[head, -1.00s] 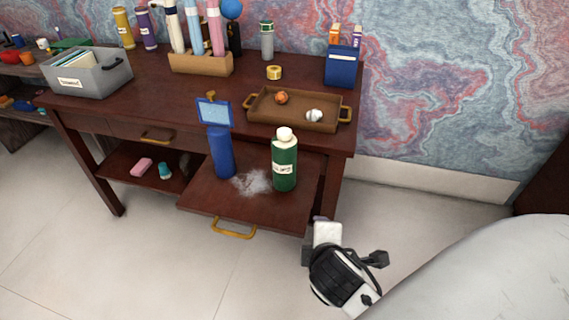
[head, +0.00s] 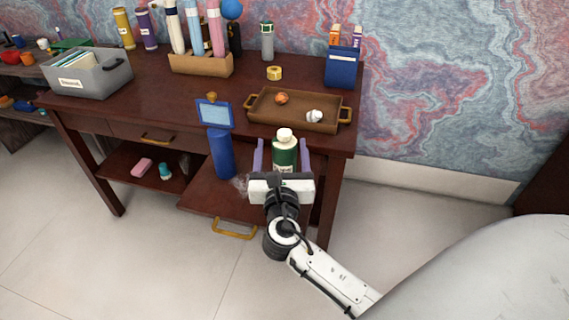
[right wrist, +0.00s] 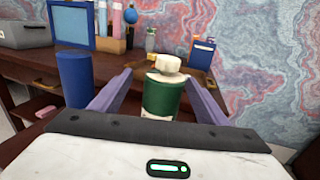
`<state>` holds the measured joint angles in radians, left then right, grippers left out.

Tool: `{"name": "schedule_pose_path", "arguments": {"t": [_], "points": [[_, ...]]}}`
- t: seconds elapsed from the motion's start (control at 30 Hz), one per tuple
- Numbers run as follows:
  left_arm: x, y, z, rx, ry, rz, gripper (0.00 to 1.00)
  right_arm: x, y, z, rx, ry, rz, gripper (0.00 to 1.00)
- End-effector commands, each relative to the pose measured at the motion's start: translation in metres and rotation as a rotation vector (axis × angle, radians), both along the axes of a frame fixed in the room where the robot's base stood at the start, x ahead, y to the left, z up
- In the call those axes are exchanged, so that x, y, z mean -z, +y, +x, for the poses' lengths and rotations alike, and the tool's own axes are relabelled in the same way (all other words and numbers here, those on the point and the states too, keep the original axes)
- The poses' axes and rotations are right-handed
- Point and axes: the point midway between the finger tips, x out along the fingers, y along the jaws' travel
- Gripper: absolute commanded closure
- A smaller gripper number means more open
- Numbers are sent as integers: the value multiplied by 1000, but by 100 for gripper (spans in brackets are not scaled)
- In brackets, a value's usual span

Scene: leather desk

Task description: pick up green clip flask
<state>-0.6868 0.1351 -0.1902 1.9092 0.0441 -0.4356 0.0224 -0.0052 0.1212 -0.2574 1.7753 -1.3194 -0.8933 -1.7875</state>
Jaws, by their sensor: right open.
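The green flask (head: 285,152) with a white cap stands upright on the pulled-out shelf of the desk. Its lower part is hidden behind my right gripper in the head view. My right gripper (head: 282,148) is open, with one purple finger on each side of the flask. In the right wrist view the green flask (right wrist: 162,97) stands between the two fingers (right wrist: 160,82), with a gap visible on both sides. My left gripper is in neither view.
A blue bottle (head: 221,155) stands close left of the gripper, with a blue-framed panel (head: 215,113) behind it. A wooden tray (head: 262,112) with two small items lies on the desk above. White powder (head: 240,183) lies on the shelf.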

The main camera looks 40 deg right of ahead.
Motion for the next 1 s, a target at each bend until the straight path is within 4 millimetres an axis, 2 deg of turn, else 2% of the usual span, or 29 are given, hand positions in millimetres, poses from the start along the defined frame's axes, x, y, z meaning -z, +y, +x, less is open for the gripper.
{"name": "schedule_pose_path", "arguments": {"t": [0.4,0.67,0.77,1.0], "points": [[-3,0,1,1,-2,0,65,2,-34,37,1,0,2,31],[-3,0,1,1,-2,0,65,3,-36,40,1,0,4,31],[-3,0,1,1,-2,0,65,3,-36,40,1,0,4,45],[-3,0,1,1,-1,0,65,3,-36,40,1,0,4,85]]}}
